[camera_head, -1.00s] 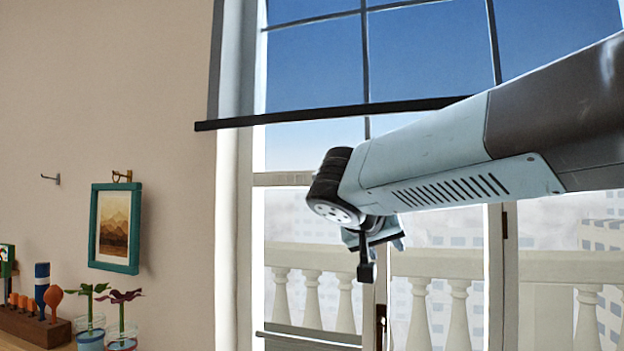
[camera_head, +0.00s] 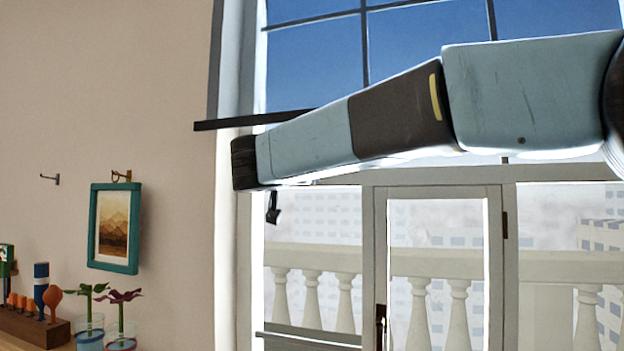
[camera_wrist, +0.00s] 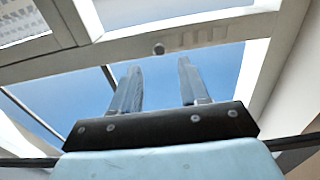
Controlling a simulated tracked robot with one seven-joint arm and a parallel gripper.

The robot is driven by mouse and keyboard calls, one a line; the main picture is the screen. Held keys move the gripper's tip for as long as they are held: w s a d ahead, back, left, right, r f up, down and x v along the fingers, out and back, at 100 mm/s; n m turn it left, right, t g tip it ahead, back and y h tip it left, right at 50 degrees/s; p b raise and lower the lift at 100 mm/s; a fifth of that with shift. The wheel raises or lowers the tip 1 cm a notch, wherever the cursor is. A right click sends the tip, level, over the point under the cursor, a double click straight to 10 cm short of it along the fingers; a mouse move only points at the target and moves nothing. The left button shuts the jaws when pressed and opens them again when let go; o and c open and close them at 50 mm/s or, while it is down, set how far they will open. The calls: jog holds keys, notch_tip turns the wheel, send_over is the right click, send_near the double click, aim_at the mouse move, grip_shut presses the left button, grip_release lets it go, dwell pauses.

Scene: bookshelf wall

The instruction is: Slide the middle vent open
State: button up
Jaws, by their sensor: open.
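My gripper (camera_wrist: 158,64) is open and empty in the wrist view, its two pale fingers apart and pointing at a white window crossbar (camera_wrist: 115,46). A small round knob (camera_wrist: 158,49) sits on this bar, just beyond and between the fingertips. A row of short slits (camera_wrist: 202,37) lies to the right of the knob. These may belong to a vent; I cannot tell which one or whether it is open. No touch between fingers and knob shows. In the head view my arm covers part of the crossbar, and the gripper is mostly hidden behind it.
A dark horizontal rod (camera_head: 255,120) crosses the window in front of the upper panes. A glazed door (camera_head: 437,260) with a handle is below. On the left wall hang a teal picture frame (camera_head: 133,230) and a hook. Potted plants (camera_head: 121,325) stand at lower left.

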jog(key=x, duration=0.7)
jog(key=shift+w, duration=0.2)
jog(key=shift+d, duration=0.1)
jog(key=shift+c, duration=0.3)
grip_shut()
